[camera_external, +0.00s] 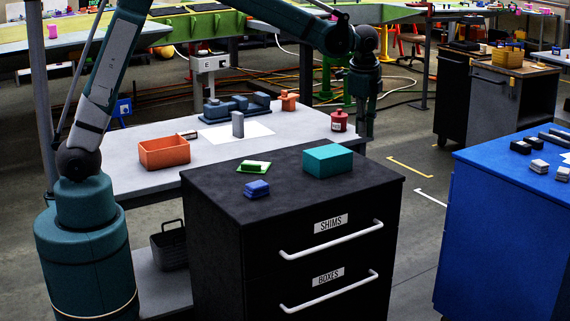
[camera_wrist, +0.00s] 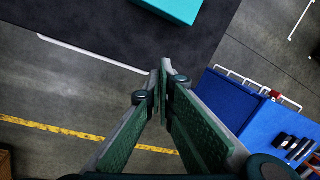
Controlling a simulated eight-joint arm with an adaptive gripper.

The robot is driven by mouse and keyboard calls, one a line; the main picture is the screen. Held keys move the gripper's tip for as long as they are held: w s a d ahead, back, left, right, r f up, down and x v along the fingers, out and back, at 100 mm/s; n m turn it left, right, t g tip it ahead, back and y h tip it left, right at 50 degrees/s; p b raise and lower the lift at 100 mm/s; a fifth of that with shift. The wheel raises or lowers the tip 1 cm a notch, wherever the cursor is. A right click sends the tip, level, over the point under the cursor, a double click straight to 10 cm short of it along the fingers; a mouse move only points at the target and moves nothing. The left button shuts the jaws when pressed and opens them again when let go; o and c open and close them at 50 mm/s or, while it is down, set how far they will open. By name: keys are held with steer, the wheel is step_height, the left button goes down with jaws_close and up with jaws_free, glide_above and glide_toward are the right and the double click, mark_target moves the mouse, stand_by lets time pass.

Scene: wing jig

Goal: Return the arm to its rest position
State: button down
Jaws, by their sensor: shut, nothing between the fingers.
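My gripper (camera_wrist: 163,78) is shut and empty in the wrist view, its green fingers meeting at their tips. In the external view my arm reaches over from the left, and its end (camera_external: 366,120) hangs pointing down at the back right of the black cabinet. The gripper is apart from every object there. The black cabinet (camera_external: 220,190), with drawers labelled SHIMS and BOXES, shows both drawers shut. On its top are a teal box (camera_external: 328,161), a blue block (camera_external: 257,188) and a green-and-white piece (camera_external: 254,167).
A white table (camera_external: 300,140) behind the cabinet holds an orange bin (camera_external: 164,153), a grey upright block (camera_external: 238,124), a blue vise-like fixture (camera_external: 235,106) and a red canister (camera_external: 339,121). A blue cabinet (camera_external: 500,210) stands at right. Floor between the cabinets is clear.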

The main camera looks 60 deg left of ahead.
steer(key=s+a+r+n+t, duration=0.1)
steer(key=s+a+r+n, duration=0.1)
steer(key=s+a+r, duration=0.4)
steer(key=s+a+r+n+t+h, duration=0.15)
steer(key=s+a, duration=0.25)
steer(key=s, duration=0.4)
steer(key=s+a+r+n, duration=0.3)
steer(key=s+a, duration=0.2)
steer(key=s, duration=0.1)
steer(key=s+a+f+n+t, duration=0.1)
steer(key=s+a+n, duration=0.1)
steer(key=s, duration=0.5)
steer(key=s+a+f+n+t, duration=0.1)
steer(key=s+a+f+n, duration=0.1)
steer(key=s, duration=0.6)
steer(key=s+a+f+n+t, duration=0.1)
steer(key=s+a+f+n, duration=0.1)
steer(key=s, duration=0.5)
steer(key=shift+s+a+f+n, duration=0.15)
steer(key=shift+s+a+n, duration=0.25)
steer(key=shift+a, duration=0.5)
